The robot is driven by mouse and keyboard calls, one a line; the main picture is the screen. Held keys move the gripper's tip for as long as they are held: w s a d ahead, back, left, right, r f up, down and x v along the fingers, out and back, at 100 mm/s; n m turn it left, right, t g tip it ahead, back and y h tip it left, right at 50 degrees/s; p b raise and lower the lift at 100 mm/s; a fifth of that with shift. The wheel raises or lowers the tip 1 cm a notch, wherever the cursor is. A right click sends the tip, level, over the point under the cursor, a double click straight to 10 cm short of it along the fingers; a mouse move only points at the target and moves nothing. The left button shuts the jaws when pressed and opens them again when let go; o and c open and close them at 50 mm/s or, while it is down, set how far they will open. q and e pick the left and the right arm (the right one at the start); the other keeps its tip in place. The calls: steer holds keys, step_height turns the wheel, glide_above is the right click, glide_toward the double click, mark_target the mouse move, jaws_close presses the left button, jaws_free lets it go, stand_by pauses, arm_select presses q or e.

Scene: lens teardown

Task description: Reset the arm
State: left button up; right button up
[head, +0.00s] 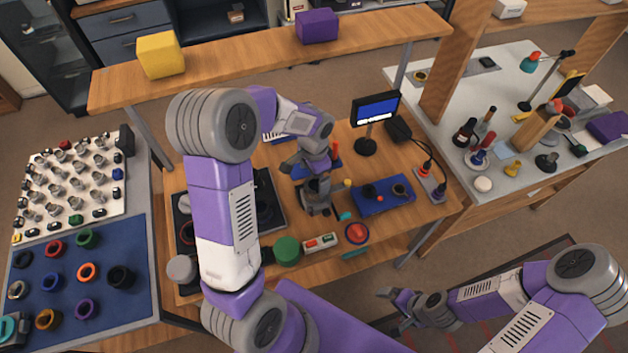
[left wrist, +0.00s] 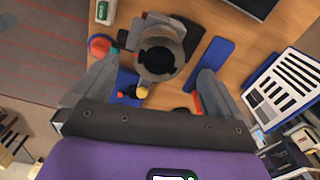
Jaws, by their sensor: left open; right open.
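My left gripper (head: 308,165) hangs over the middle of the wooden workbench (head: 340,240), pointing down. In the left wrist view its fingers (left wrist: 152,75) are spread wide with nothing between the tips. A grey holder with a round dark opening (left wrist: 160,55) stands below and beyond the fingers. The holder also shows in the head view (head: 318,193), just under the gripper; I cannot tell if they touch. My right gripper (head: 388,298) is open and empty, low at the right, off the bench's front edge over the floor.
A small monitor (head: 376,108) stands on the bench behind a blue tray (head: 384,195). A shelf (head: 250,62) with yellow and purple blocks runs behind. Side tables at left and right are crowded.

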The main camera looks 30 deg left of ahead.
arm_select(q)
steer(key=shift+r, duration=0.55)
